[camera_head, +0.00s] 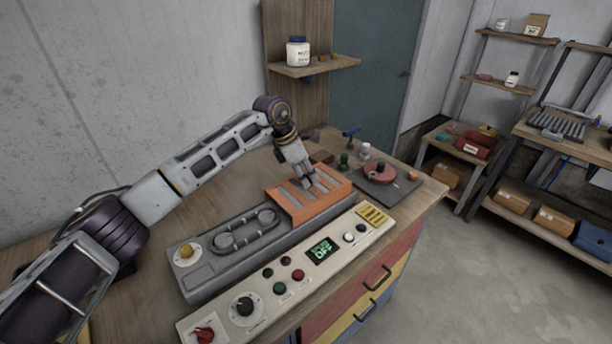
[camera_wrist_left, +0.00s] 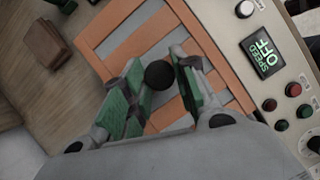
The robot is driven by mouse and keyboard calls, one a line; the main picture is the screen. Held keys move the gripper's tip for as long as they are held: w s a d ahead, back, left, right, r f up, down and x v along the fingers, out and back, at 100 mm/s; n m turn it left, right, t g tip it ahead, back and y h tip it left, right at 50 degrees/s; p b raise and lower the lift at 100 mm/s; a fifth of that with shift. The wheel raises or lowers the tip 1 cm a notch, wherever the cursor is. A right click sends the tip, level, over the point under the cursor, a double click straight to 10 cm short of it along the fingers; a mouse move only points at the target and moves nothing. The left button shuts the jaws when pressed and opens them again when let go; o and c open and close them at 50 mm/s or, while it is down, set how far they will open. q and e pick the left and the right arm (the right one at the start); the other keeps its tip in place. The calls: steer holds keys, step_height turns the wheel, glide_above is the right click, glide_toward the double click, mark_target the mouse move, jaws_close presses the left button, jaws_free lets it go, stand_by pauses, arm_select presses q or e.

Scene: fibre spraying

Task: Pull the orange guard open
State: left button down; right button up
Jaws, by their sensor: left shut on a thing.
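The orange guard (camera_head: 328,205) is a slatted frame with grey showing between its bars. It lies over the right end of the grey machine (camera_head: 190,283); the machine's left part, with a looped belt (camera_head: 247,229), is uncovered. My left gripper (camera_head: 307,183) comes down onto the guard from above. In the left wrist view the orange guard (camera_wrist_left: 98,42) fills the middle. A round black knob (camera_wrist_left: 160,75) sits between the green-padded fingers of my left gripper (camera_wrist_left: 158,82), which is shut on it. My right gripper is not in view.
A control panel (camera_head: 262,302) with buttons, knobs and a green display reading OFF runs along the front of the machine. Behind the guard are small bottles and a dark plate with a red disc (camera_head: 378,172). A wall shelf (camera_head: 335,63) holds a white jar.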

arm_select(q)
steer(key=c, duration=1.1)
jaws_free()
steer(key=shift+a+r, duration=0.1)
steer(key=shift+r, duration=0.05)
steer(key=v, duration=1.1)
steer(key=shift+r, duration=0.3)
steer(key=shift+s+a, duration=0.1)
